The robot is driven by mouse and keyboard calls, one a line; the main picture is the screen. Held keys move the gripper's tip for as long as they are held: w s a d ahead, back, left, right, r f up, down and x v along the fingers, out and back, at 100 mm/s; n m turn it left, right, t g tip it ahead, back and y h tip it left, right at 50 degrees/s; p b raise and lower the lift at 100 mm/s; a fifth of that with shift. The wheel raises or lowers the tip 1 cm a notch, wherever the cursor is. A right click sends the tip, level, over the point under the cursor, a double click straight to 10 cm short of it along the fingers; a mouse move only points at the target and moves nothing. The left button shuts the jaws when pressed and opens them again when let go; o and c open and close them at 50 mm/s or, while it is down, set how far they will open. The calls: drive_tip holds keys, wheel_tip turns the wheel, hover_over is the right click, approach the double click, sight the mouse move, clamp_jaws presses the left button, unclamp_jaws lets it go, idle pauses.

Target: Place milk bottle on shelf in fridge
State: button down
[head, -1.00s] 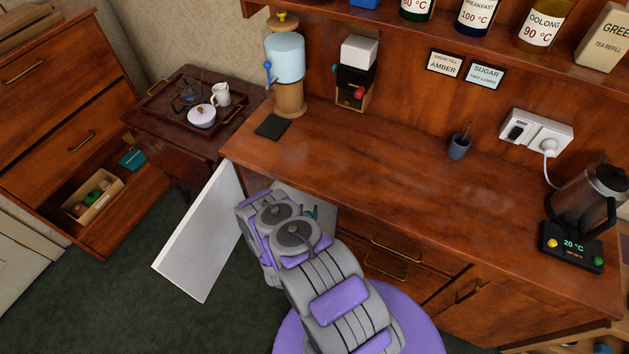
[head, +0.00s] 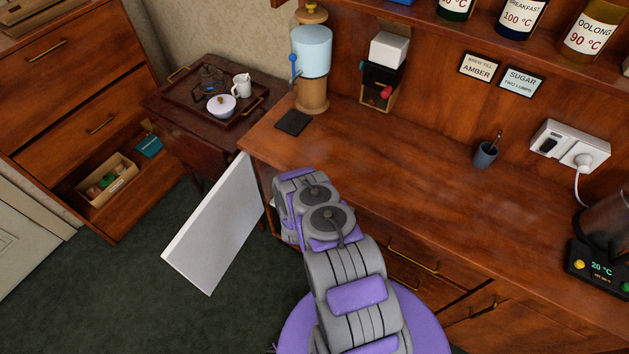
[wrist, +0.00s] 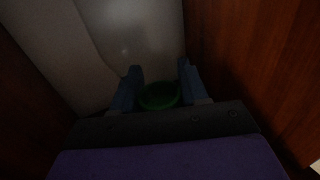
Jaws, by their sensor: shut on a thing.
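The fridge sits under the wooden counter. Its white door (head: 215,228) stands open to the left in the head view. My arm reaches into the opening, hiding most of the interior. My gripper (wrist: 160,82) shows only in the dark wrist view, its two blue-grey fingers on either side of a round green thing (wrist: 159,97), likely the milk bottle's top. The bottle's body is hidden. A pale surface (wrist: 135,35), apparently the fridge interior, lies beyond the fingers. I cannot tell whether the bottle touches a shelf.
A side table with a tray (head: 190,112) stands behind the door.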

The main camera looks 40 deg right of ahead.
drive_tip(key=f, duration=0.1)
drive_tip(key=w+f+b, duration=0.1)
drive_tip(key=w+d+f+b, duration=0.1)
drive_tip(key=shift+f, duration=0.3)
drive_tip(key=c, duration=0.8)
unclamp_jaws()
drive_tip(key=shift+a+r, duration=0.1)
drive_tip(key=shift+a, duration=0.2)
drive_tip(key=shift+o, duration=1.1)
drive_tip(key=shift+d, duration=0.3)
drive_tip(key=v, duration=1.2)
drive_tip(key=shift+a, duration=0.1)
